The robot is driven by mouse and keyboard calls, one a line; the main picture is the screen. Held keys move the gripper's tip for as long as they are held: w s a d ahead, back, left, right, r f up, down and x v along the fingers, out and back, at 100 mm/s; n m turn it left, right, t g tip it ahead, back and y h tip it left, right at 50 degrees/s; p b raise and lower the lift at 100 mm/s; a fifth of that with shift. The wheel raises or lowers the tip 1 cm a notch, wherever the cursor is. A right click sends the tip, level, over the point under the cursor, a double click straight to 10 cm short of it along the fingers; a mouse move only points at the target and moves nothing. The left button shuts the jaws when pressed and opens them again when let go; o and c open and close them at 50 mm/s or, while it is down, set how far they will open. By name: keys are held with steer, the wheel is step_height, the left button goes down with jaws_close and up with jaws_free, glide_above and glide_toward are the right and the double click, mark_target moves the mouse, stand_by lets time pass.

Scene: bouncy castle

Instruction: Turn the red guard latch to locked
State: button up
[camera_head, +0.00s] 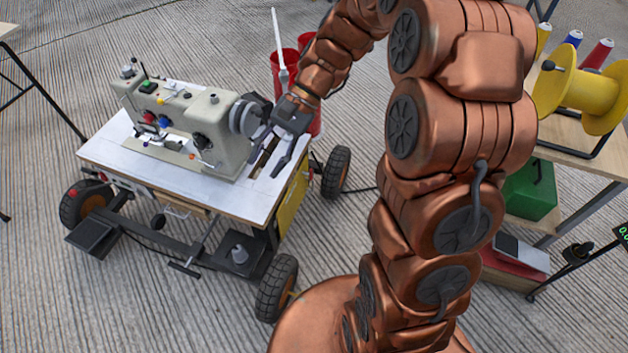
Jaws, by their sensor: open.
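A cream sewing machine (215,121) stands on a white-topped wheeled cart (112,152). Its front carries small coloured knobs, among them a red knob (149,117) beside a blue one (164,122). A small orange-red piece (192,156) sits low on the machine. I cannot tell which of these, if any, is the red guard latch, or how it is turned. My gripper (264,158) is open and empty at the machine's right end, by the grey handwheel (244,117), over the cart top's right edge. It is well right of the red knob.
Red buckets (284,62) stand behind my gripper, one with a white stick in it. At right, a wooden table (578,160) holds a yellow spool (572,90) and thread cones. A green box (530,190) is below. My arm hides the middle. Ribbed floor is clear at lower left.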

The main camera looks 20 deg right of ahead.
steer(key=w+d+f+m+t+y+b, duration=0.1)
steer(key=w+d+f+m+y+b, duration=0.15)
steer(key=w+f, duration=0.25)
steer(key=w+d+f+m+t+y+b, duration=0.1)
steer(key=w+f+m+b, duration=0.1)
steer(key=w+f+b, duration=0.3)
steer(key=m+t+y+b, duration=0.3)
steer(key=m+t+b, duration=0.85)
steer(key=b, duration=0.35)
glide_toward(307, 174)
steer(key=b+x, duration=0.2)
steer(key=x, duration=0.5)
steer(key=shift+w+m, duration=0.2)
steer(key=shift+m, duration=0.2)
steer(key=shift+h, duration=0.25)
jaws_close()
